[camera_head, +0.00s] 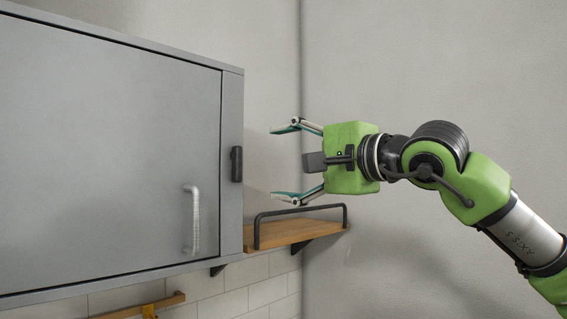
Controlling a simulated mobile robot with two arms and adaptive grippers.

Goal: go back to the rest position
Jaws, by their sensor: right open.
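My right gripper (283,162) is open and empty, its fingers spread one above the other and pointing left. It is in front of the wall, to the right of a grey cabinet (110,150) and above a small wooden shelf. A gap shows between the fingertips and the cabinet's side. My right arm comes in from the right edge. My left gripper is not in view.
The cabinet door is shut and has a light vertical handle (192,220). A dark piece (237,164) sits on the cabinet's right edge. The wooden shelf (300,231) has a dark rail and looks empty. A wooden bar (140,309) hangs below. The right side is bare wall.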

